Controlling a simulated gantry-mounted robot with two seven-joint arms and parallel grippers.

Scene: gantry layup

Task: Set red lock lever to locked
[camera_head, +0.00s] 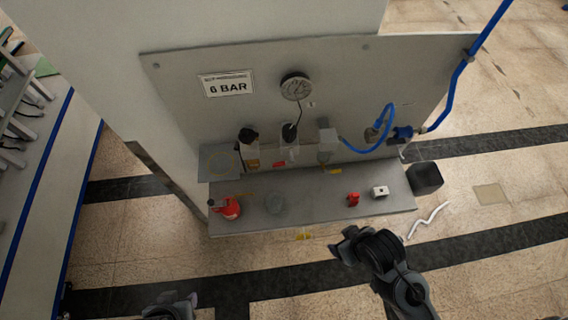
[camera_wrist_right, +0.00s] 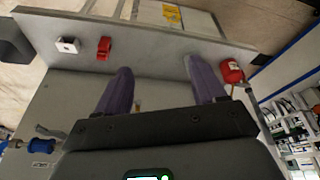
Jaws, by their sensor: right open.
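A small red piece (camera_head: 353,199) sits on the right part of the grey shelf (camera_head: 315,208) below the panel. It also shows in the right wrist view (camera_wrist_right: 104,47), left of my fingers. A smaller red spot (camera_head: 279,164) shows under the units on the panel. I cannot tell which of these is the lock lever or how it is set. My right gripper (camera_head: 350,243) is in front of the shelf, apart from the red piece. In the wrist view its purple fingers (camera_wrist_right: 158,70) are open with nothing gripped. My left gripper (camera_head: 172,305) is partly cut off at the bottom edge.
A white block (camera_head: 379,192) sits right of the red piece. A pressure gauge (camera_head: 296,87) and a blue hose (camera_head: 378,132) are on the panel. A black box (camera_head: 425,177) is at right.

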